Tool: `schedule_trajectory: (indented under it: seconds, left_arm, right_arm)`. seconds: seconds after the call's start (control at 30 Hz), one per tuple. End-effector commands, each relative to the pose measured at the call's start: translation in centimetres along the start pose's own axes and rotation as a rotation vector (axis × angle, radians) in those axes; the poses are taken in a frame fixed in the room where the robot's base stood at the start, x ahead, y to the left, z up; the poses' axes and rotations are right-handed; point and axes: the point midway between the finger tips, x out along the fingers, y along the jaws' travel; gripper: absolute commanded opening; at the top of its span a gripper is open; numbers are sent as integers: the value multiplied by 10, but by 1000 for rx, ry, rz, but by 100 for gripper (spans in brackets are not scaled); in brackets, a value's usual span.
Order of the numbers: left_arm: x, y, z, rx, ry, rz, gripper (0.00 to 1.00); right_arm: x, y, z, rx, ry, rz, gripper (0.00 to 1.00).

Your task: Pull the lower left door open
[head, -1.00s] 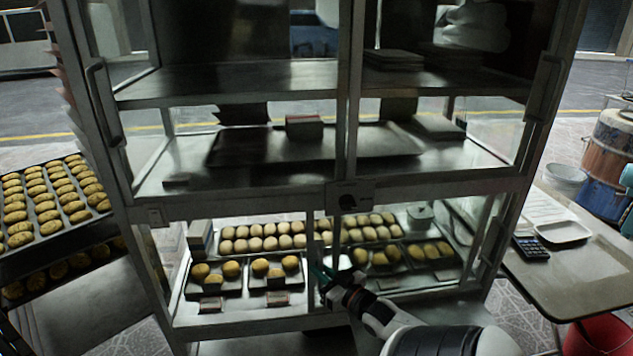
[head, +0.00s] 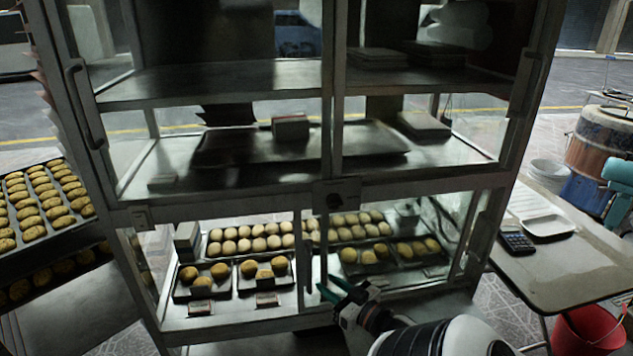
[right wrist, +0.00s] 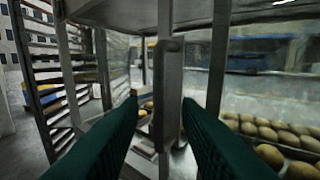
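The lower left door (head: 170,262) is a glazed metal-framed panel of the tall display cabinet and looks shut. Trays of buns show behind it. My right gripper (head: 337,290) is at the lower middle of the cabinet front, close to the centre upright, with its green fingers apart. In the right wrist view my right gripper (right wrist: 160,125) is open. A grey vertical bar with a rounded top (right wrist: 168,90) stands between and beyond its fingers. I cannot tell whether the fingers touch it. My left gripper is not in view.
The cabinet's upper doors have a long handle (head: 85,105) at left. A rack of bun trays (head: 40,205) stands left. A table (head: 570,270) with a calculator (head: 516,242) and white tray (head: 547,226) is at right, above a red bucket (head: 588,328). Paved floor shows between.

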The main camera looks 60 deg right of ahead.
Motion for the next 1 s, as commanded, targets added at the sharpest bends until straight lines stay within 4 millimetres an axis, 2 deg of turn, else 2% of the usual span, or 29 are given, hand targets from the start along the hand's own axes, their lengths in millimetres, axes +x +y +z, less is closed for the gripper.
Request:
schedule_trajectory:
  seconds: [0.1,0.3,1.0]
  left_arm:
    - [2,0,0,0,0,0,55]
    - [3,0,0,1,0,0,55]
    - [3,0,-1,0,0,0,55]
  right_arm:
    - [-24,0,-1,0,3,-1,30]
    - [-45,0,0,0,0,-1,30]
    - [-48,1,-1,1,3,1,30]
